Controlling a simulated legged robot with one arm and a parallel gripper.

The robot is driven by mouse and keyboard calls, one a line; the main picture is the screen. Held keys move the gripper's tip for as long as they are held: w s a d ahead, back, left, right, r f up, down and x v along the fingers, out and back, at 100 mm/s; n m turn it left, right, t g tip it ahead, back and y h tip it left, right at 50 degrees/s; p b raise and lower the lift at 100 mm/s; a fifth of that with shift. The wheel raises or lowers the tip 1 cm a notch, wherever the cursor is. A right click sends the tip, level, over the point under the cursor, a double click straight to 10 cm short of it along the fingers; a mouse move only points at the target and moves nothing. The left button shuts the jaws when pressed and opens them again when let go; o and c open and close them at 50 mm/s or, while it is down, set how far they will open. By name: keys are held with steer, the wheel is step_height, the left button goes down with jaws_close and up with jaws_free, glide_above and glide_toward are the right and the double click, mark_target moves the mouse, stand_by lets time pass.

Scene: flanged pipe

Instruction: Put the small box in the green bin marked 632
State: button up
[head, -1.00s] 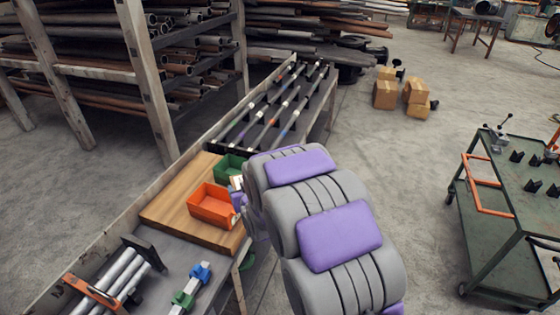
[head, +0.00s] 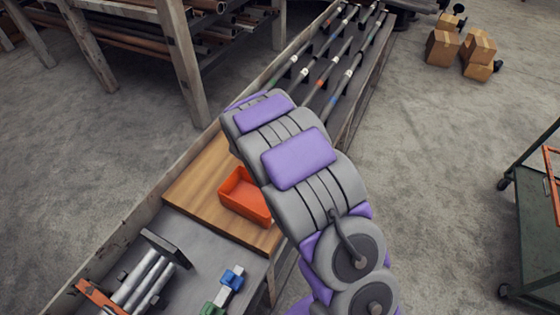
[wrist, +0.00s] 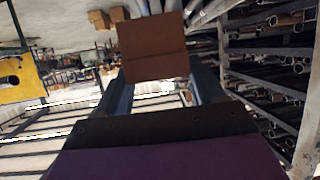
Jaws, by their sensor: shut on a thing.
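The small box (wrist: 152,46) is a plain brown carton in the wrist view. My gripper (wrist: 158,72) is shut on it, with one grey finger along each side. In the head view my arm hides both the gripper and the box. The green bin does not show now in either view; my arm covers the spot beyond the orange bin. No marking 632 can be read.
An orange bin (head: 236,204) stands on a wooden board (head: 197,199) on the bench. Pipes in a rack (head: 325,65) lie beyond it. Clamped pipes (head: 145,282) are nearer. Cartons (head: 442,48) lie on the floor; a green cart (head: 535,215) stands at right.

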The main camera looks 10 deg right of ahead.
steer(key=shift+m+g+h, duration=0.4)
steer(key=shift+m+h, duration=0.2)
steer(key=shift+s+a+f+b, duration=0.2)
steer(key=shift+a+f+b, duration=0.35)
steer(key=shift+f, duration=1.7)
steer(key=shift+s+a+f+b, duration=0.2)
steer(key=shift+a+f+b, duration=0.25)
steer(key=shift+f, duration=1.85)
steer(key=shift+s+a+f+b, duration=0.2)
steer(key=shift+a+f+b, duration=0.35)
steer(key=shift+f, duration=1.7)
steer(key=shift+d+r, duration=0.1)
steer(key=shift+d, duration=0.1)
